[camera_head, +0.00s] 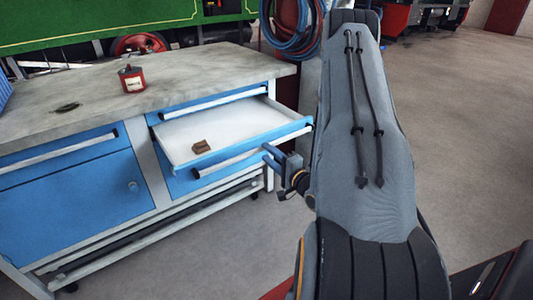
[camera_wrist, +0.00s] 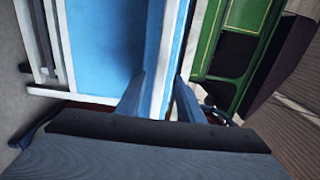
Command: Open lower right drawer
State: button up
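The lower right drawer (camera_head: 235,128) of the blue workbench is pulled out in the head view, showing its pale inside. A small brown object (camera_head: 201,147) lies in it. Its light handle (camera_head: 228,164) runs along the blue front. My gripper (camera_head: 268,154) is at the right end of this handle. In the wrist view, the two blue fingers of my gripper (camera_wrist: 159,90) stand apart, with a pale strip (camera_wrist: 168,60) of the drawer front or handle between them. I cannot tell whether they touch it.
The upper right drawer (camera_head: 213,103) is shut. A red can (camera_head: 132,79) and a dark flat item (camera_head: 65,107) are on the grey worktop (camera_head: 190,68). A blue cabinet door (camera_head: 75,200) is at left. The floor (camera_head: 470,130) to the right is clear.

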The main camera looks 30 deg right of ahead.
jog(key=s, duration=0.6)
jog(key=shift+d, duration=0.1)
dwell(0.3)
jog(key=w+a+r+n+g+h+p, duration=0.1)
jog(key=w+a+r+n+g+p, duration=0.25)
jog(key=a+r+n+g, duration=0.45)
jog(key=s+a+r+n+g+p, duration=0.2)
jog(key=s+a+r+n+g, duration=0.2)
jog(key=s+a, duration=0.4)
jog(key=s+a+r+n+g+p, duration=0.2)
jog(key=s+a+r+n+g, duration=0.3)
jog(key=s+a, duration=0.4)
jog(key=s+r+g, duration=0.1)
jog(key=s+r, duration=0.1)
jog(key=s, duration=0.2)
jog(key=shift+s+a+n+p, duration=0.25)
jog(key=shift+s+n+p, duration=0.05)
jog(key=shift+s, duration=0.1)
jog(key=shift+f, duration=0.1)
dwell(0.4)
